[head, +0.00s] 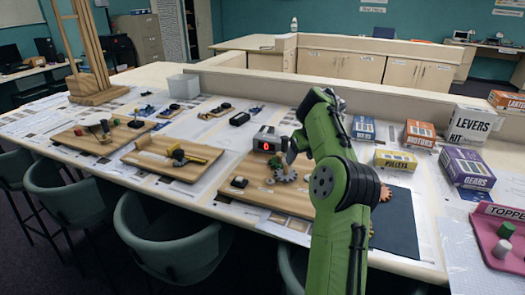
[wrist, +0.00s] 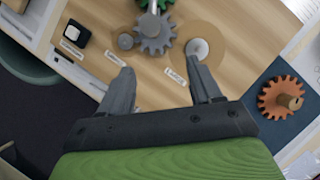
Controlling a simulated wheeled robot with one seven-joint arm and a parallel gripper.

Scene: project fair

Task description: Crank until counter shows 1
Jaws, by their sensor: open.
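The counter (head: 266,143) is a small grey box with a dark face and a red digit that looks like 0. It stands at the back of a wooden gear board (head: 250,187). A grey gear (wrist: 155,34) sits on the board and touches a green gear (wrist: 150,4) at the picture's top edge. A round metal peg (wrist: 198,48) stands right of the grey gear. My gripper (wrist: 163,88) is open and empty above the board, its fingers pointing toward the grey gear and peg. I cannot make out the crank for certain. My arm hides part of the board in the head view.
A black-and-white switch (wrist: 75,34) sits on the board's left. An orange gear (wrist: 281,98) lies on a dark mat (head: 395,222) to the right. Boxes such as the yellow pulleys box (head: 395,160) stand behind. Chairs (head: 165,235) line the front edge.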

